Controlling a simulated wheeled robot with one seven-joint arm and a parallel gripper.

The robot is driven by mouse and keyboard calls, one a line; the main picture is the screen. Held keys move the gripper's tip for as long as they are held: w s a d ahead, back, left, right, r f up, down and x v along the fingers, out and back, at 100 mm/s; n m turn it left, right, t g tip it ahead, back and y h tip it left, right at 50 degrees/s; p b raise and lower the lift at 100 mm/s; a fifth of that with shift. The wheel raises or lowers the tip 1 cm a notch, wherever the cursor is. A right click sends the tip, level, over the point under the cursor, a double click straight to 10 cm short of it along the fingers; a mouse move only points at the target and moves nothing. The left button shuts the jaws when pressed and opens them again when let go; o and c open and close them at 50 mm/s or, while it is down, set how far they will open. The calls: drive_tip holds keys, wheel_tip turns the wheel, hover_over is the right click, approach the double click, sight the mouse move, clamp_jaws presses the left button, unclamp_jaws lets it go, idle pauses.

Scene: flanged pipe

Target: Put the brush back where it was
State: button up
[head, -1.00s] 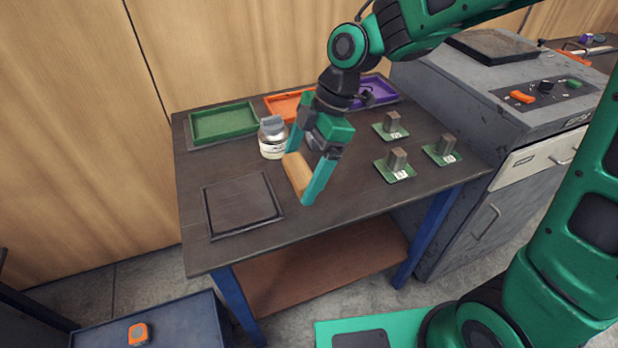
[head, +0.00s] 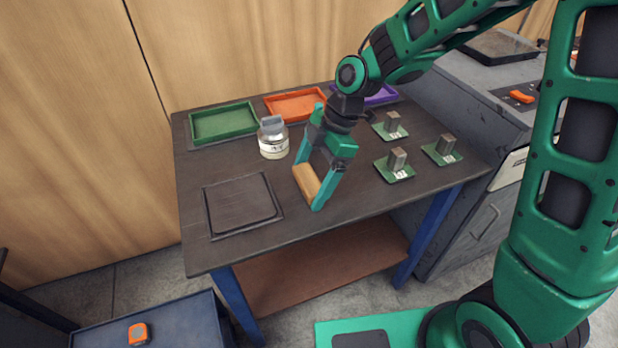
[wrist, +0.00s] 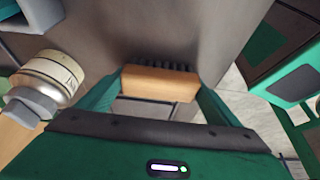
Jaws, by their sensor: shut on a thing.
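The brush is a wooden block (head: 307,183) with dark bristles, which show along its far side in the wrist view (wrist: 160,84). My gripper (head: 309,188) is shut on the brush, with one finger at each end of the block. The brush is over the front middle of the dark table (head: 235,165). I cannot tell whether its bristles touch the tabletop. In the wrist view my gripper (wrist: 155,95) frames the block between its green fingers.
A dark square tray (head: 242,206) lies at the front left. Green (head: 223,122), orange (head: 295,104) and purple (head: 381,95) trays line the back. Metal blocks on green plates (head: 396,165) stand at the right.

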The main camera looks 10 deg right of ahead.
drive_tip(key=o, duration=1.1)
drive_tip(key=shift+f, duration=0.1)
drive_tip(key=v, duration=1.2)
drive_tip(key=s+d+m+t+h, duration=0.1)
drive_tip(key=s+d+m, duration=0.2)
drive_tip(key=d+m, duration=0.45)
drive_tip(key=s+d+m+t+h, duration=0.1)
drive_tip(key=s+d+m, duration=0.3)
drive_tip(key=d, duration=0.6)
drive_tip(key=s+d+f+m+g+h, duration=0.1)
drive_tip(key=s+d+m+h, duration=0.1)
drive_tip(key=s+d+m, duration=1.1)
drive_tip(key=s+m, duration=0.2)
drive_tip(key=m, duration=0.1)
drive_tip(key=shift+f, duration=0.4)
